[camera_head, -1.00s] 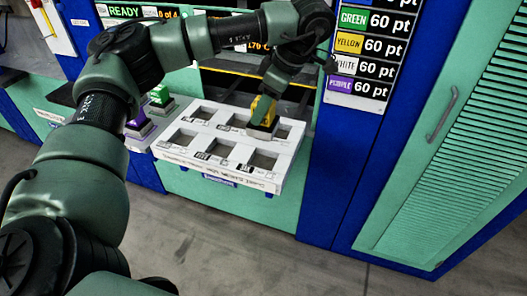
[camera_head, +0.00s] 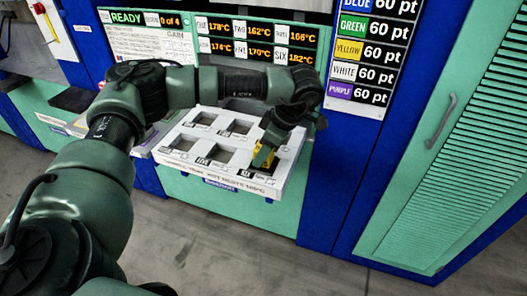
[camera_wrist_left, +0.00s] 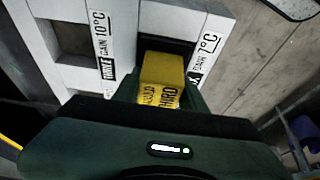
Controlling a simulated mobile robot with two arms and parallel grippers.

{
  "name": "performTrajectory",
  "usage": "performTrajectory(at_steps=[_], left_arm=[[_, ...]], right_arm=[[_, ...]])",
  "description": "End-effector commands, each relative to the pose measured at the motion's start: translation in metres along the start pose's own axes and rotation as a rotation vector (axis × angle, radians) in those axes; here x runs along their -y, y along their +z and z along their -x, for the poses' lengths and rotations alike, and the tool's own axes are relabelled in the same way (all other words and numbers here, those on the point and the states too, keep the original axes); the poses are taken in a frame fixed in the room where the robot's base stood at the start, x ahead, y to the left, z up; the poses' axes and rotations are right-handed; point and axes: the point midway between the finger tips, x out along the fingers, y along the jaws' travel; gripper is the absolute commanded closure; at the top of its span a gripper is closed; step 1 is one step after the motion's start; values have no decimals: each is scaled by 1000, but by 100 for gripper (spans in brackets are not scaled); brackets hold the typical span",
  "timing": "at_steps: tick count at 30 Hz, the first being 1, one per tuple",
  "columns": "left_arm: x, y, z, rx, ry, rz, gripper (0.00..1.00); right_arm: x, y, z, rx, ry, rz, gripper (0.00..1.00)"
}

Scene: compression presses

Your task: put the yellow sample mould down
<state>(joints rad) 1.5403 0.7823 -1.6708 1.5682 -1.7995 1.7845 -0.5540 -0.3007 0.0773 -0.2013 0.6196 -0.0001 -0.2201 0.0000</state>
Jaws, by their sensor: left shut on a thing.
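The yellow sample mould (camera_head: 263,154) is a small yellow block on a dark base, held at the front right pocket of the white tray (camera_head: 215,172). My left gripper (camera_head: 266,150) is shut on the mould, pointing down. In the left wrist view the mould (camera_wrist_left: 161,80) stands between the gripper fingers, with the dark pocket (camera_wrist_left: 166,48) just beyond it. Whether its base touches the pocket floor is hidden. The label beside this pocket reads "GAIN 7°C". My right gripper is not in view.
The tray's other visible pockets look empty, such as the front left one (camera_head: 183,143). The tray sticks out from the green press front. A blue post (camera_head: 335,165) and a green louvred cabinet (camera_head: 450,150) stand to the right. My left arm covers the area left of the tray.

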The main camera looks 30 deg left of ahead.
Motion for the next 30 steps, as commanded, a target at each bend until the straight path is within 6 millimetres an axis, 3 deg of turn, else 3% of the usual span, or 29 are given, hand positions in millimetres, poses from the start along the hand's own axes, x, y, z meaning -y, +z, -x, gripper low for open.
performTrajectory(at_steps=[3,4,7,8,20,23,30], left_arm=[[0,1,-1,2,-1,-1,100],[1,2,-3,1,-5,-2,53],[1,2,-3,1,-5,-2,25],[1,2,-3,1,-5,-2,20],[0,1,3,2,-1,-1,20],[0,2,16,2,1,-2,20],[0,2,66,2,1,-2,20]], right_arm=[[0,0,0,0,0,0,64],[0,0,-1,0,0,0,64],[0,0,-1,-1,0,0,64],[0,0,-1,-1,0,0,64],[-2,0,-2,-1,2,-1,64],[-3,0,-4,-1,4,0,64],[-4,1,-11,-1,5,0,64]])
